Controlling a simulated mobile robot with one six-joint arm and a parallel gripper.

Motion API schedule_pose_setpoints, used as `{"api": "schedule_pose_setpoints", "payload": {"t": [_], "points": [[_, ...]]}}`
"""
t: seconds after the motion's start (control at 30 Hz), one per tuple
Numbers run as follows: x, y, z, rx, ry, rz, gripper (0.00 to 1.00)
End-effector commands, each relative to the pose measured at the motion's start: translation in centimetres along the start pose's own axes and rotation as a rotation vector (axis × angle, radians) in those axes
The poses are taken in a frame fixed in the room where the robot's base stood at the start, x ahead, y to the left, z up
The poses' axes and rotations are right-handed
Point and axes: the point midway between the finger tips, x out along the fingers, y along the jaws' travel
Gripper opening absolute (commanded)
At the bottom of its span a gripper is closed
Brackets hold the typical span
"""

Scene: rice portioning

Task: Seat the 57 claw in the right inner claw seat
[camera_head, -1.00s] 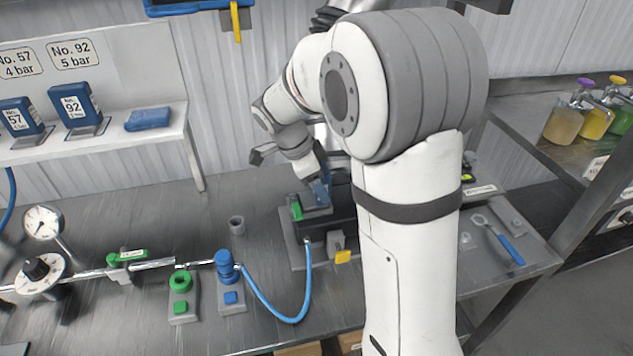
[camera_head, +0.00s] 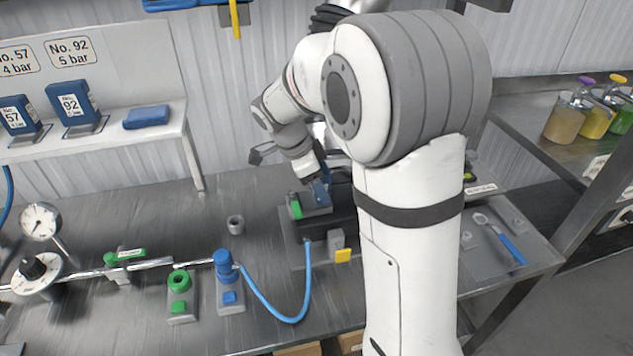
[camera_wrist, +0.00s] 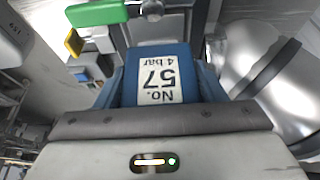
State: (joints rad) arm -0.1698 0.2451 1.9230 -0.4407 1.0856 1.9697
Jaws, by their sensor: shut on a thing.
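The 57 claw (camera_wrist: 158,80) is a blue block with a white label reading "No. 57, 4 bar", upside down in the wrist view. My gripper (camera_wrist: 158,100) is shut on it. In the head view the held blue claw (camera_head: 320,192) is at the dark fixture (camera_head: 327,224) on the bench, below my gripper (camera_head: 316,178). A green lever (camera_head: 296,208) is beside it, and it also shows in the wrist view (camera_wrist: 97,13). My gripper and arm hide much of the fixture. I cannot tell whether the claw is fully down in the right inner claw seat.
A blue hose (camera_head: 290,318) loops in front of the fixture. Bottles (camera_head: 598,108) stand at right.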

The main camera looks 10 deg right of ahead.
Motion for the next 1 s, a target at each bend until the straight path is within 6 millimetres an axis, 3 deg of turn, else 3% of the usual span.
{"api": "schedule_pose_setpoints", "payload": {"t": [0.27, 0.3, 0.5, 0.6, 0.73, 0.87, 1.0], "points": [[-0.11, -0.03, -0.03, 0.0, 0.0, -0.001, 0.23], [-0.11, -0.03, -0.03, 0.0, 0.0, -0.001, 0.67], [-0.07, -0.01, 0.0, 0.0, 0.0, -0.001, 0.83], [-0.06, 0.0, 0.01, 0.0, 0.0, 0.0, 0.89], [-0.04, 0.0, 0.01, 0.0, 0.0, 0.0, 0.89], [0.03, 0.03, 0.04, -0.001, 0.0, 0.001, 1.0], [0.0, 0.02, 0.03, -0.001, 0.0, 0.001, 1.0]]}}
